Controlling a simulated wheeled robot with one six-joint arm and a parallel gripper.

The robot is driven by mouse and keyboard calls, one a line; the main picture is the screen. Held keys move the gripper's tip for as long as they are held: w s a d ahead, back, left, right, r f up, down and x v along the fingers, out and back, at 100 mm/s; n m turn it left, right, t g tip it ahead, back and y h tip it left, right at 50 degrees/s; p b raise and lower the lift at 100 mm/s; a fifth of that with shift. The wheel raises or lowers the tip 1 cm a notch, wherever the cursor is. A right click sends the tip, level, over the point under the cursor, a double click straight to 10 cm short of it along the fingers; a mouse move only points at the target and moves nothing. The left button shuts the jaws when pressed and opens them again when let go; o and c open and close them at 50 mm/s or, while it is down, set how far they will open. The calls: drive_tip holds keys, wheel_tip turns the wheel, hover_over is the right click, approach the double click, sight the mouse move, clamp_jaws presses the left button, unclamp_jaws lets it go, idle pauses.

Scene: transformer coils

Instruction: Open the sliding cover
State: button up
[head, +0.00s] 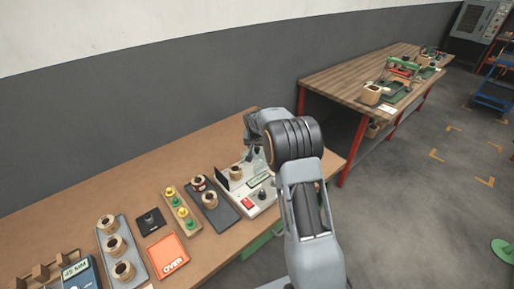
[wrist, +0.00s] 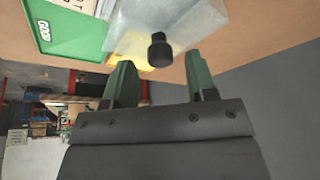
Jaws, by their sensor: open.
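The sliding cover (wrist: 185,22) looks like a pale, partly see-through panel at the top of the wrist view. A black round knob (wrist: 160,50) stands out from it. My gripper (wrist: 159,66) is open, with its two green fingers apart. The knob lies between and just beyond the fingertips in the picture; I cannot tell whether they touch it. In the head view, a pale device (head: 228,190) with a red switch (head: 247,203) stands on the bench below my wrist. My arm hides the gripper's fingers and part of the device there.
A green GOOD tray (wrist: 65,30) lies beside the cover. On the brown bench (head: 80,207) are an orange OVER tray (head: 167,255), a grey tray (head: 139,278) of coils and a dark tray (head: 225,216). A second table (head: 335,80) stands farther back.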

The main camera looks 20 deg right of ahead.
drive_tip(key=b+v, duration=0.1)
drive_tip(key=v, duration=1.1)
drive_tip(key=shift+s+a+r, duration=0.1)
drive_tip(key=shift+r, duration=0.1)
drive_tip(key=s+a+n+y, duration=0.1)
drive_tip(key=s+a+n, duration=0.1)
drive_tip(key=s, duration=1.3)
drive_tip(key=s+a+n, duration=0.3)
drive_tip(key=s+a, duration=0.2)
drive_tip(key=s, duration=1)
drive_tip(key=shift+s+y, duration=0.2)
drive_tip(key=shift+y, duration=0.2)
